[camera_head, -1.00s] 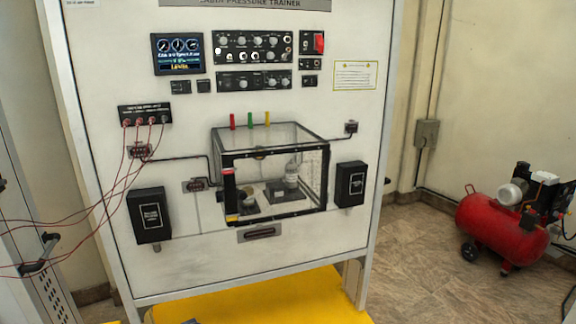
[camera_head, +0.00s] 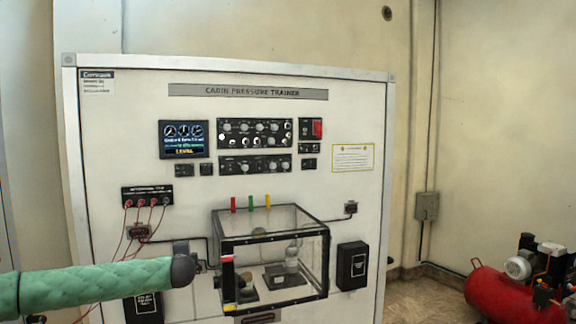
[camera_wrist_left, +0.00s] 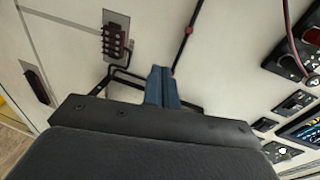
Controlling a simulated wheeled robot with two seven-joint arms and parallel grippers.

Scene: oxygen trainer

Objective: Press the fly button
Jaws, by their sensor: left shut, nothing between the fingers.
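The white cabin pressure trainer panel (camera_head: 400,92) stands upright in front of me. The lit display (camera_head: 183,139) reads "LEVEL" in yellow at its bottom. Two small dark buttons (camera_head: 184,170) and (camera_head: 206,169) sit just below it; their labels are too small to read, so I cannot tell which is the fly button. My left arm comes in from the left, low in the head view, below the display. In the left wrist view my left gripper (camera_wrist_left: 161,86) shows blue fingers shut together and empty, in front of the panel. My right gripper is out of view.
Knob panels (camera_head: 255,133) and a red guarded switch (camera_head: 317,129) are right of the display. Red wires hang from a terminal strip (camera_head: 147,196) near my arm. A clear chamber (camera_head: 285,215) juts out lower down. A red compressor (camera_head: 495,297) is at the right.

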